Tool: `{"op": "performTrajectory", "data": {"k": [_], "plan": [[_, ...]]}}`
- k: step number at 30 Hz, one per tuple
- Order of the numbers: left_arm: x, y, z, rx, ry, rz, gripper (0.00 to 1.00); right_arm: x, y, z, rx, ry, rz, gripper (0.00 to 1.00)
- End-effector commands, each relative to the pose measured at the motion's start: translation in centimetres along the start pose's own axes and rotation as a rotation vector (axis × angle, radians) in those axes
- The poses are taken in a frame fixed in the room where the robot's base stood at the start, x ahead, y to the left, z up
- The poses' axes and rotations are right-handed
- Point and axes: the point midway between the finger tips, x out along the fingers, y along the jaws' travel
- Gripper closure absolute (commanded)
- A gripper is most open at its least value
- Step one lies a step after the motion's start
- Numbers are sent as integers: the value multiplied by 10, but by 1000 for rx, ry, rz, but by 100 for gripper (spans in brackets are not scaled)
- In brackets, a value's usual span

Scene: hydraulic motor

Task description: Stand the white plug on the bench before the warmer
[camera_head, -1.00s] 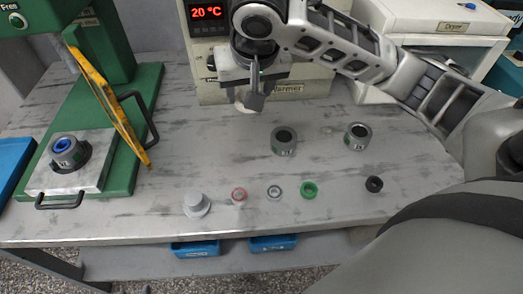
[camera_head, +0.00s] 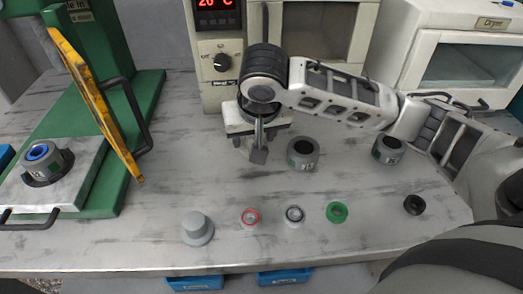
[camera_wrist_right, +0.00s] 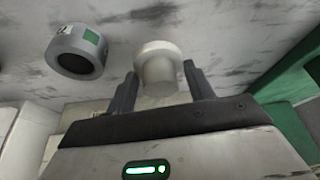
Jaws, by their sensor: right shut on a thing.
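My right gripper (camera_head: 254,146) is low over the bench (camera_head: 120,240), just in front of the cream warmer (camera_head: 222,90) with its red display and black knob. In the right wrist view, the white plug (camera_wrist_right: 158,64) sits between the two fingers of this gripper (camera_wrist_right: 161,88). Its narrower stem is between the fingers, and its wide flange faces away from the gripper. In the head view the fingers and wrist mostly hide the plug. I cannot tell whether its base touches the bench. My left gripper is not in view.
Two grey cylinders (camera_head: 302,154) (camera_head: 388,149) stand right of the gripper. A green press (camera_head: 150,100) stands left.

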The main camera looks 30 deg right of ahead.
Motion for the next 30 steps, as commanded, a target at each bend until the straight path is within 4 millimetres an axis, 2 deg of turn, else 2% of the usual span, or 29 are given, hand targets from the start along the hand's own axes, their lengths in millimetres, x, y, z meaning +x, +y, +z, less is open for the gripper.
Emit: {"op": "performTrajectory", "data": {"k": [5, 12, 23, 24, 25, 30], "plan": [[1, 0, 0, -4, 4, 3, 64, 13, 0, 6, 1, -1, 1, 71], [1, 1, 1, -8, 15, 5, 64, 42, 0, 18, 0, 0, 0, 71], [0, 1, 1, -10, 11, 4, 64, 44, 0, 19, 1, 0, -1, 71], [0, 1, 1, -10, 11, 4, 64, 44, 0, 18, 0, 0, -1, 36], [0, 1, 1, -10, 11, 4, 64, 44, 0, 18, 0, 0, -1, 28], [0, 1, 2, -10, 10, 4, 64, 44, 0, 18, 0, 0, -1, 25]]}}
